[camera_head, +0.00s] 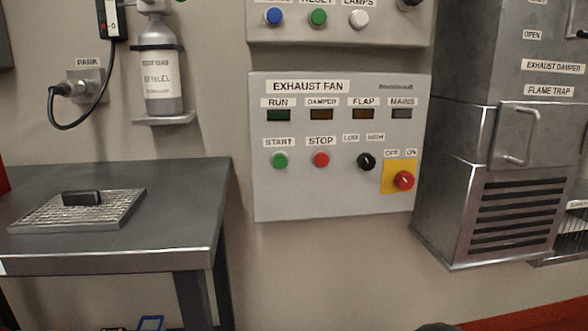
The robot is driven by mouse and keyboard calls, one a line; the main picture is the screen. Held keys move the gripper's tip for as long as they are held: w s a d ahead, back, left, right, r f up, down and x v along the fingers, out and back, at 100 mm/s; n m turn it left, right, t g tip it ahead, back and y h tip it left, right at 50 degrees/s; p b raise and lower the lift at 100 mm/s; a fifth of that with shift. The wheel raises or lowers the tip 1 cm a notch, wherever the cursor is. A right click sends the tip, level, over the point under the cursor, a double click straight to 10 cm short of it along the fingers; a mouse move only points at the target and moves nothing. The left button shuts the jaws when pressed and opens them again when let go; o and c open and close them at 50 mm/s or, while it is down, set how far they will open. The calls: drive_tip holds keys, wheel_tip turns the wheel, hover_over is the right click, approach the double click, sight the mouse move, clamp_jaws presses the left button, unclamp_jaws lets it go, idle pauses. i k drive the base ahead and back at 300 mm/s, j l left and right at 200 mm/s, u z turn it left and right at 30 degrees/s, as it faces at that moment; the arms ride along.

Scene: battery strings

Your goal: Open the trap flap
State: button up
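The flame trap flap (552,146) is a grey metal panel at the right, on the front of a tall metal housing (465,75). It carries an upright bar handle (526,135) near its left edge. The flap appears closed against the housing. Its right side runs to the picture's edge. A "FLAME TRAP" label (549,90) sits just above it, and slotted louvres (515,215) are below it. My gripper is not in view.
An "EXHAUST FAN" panel (330,200) with buttons and a red switch (403,180) is on the wall left of the housing. A grey table (170,230) with a handled grille (110,213) stands at the left.

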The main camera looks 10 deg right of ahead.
sight(527, 135)
drive_tip(key=z, duration=1.35)
